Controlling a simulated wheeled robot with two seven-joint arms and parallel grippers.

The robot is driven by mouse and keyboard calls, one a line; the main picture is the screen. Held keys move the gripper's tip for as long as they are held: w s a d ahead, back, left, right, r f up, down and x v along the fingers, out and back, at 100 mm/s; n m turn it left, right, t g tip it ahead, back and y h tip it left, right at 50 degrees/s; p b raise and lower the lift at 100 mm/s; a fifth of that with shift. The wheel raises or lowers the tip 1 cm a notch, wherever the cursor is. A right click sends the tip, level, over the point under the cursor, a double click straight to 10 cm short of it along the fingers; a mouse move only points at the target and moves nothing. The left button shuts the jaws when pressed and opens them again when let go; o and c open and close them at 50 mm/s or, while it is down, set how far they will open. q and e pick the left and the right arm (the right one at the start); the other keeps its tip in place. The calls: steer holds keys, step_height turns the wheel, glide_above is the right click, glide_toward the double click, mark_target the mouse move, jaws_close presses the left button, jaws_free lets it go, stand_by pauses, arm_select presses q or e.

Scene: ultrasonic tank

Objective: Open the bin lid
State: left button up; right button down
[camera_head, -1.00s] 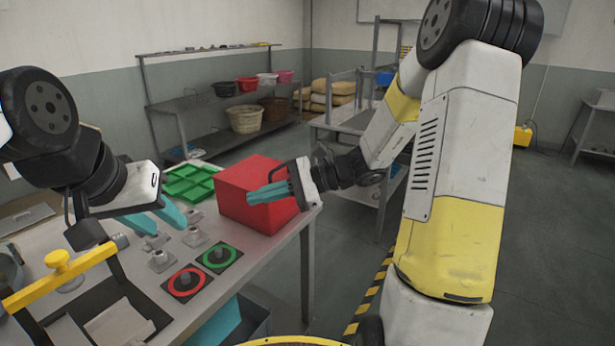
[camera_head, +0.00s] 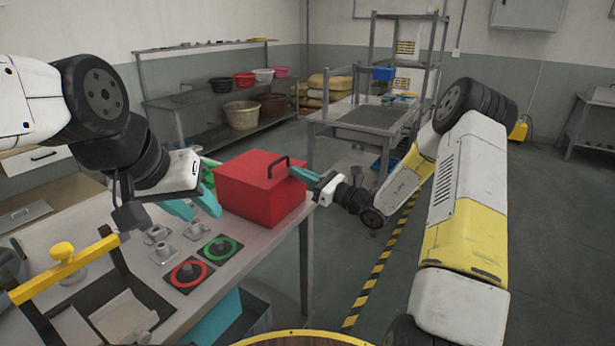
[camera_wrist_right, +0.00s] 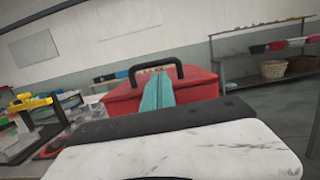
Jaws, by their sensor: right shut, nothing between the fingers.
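The red bin (camera_head: 250,203) stands on the bench with its lid (camera_head: 245,165) down. A black bar handle (camera_head: 278,161) rises from the lid, and this handle also shows in the right wrist view (camera_wrist_right: 154,66). My right gripper (camera_head: 295,172) is shut and empty, its teal fingertips at the bin's right side near the handle. In the right wrist view its fingers (camera_wrist_right: 155,86) point at the handle; I cannot tell whether they touch it. My left gripper (camera_head: 194,209) is open and empty, left of the bin above the bench.
Metal fittings (camera_head: 195,230) and red-ringed (camera_head: 188,272) and green-ringed (camera_head: 220,248) pads lie in front of the bin. A yellow-handled frame (camera_head: 62,262) stands at the left. A green tray (camera_head: 209,172) is mostly hidden.

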steer(key=shift+x, duration=1.5)
steer(key=shift+r, duration=0.1)
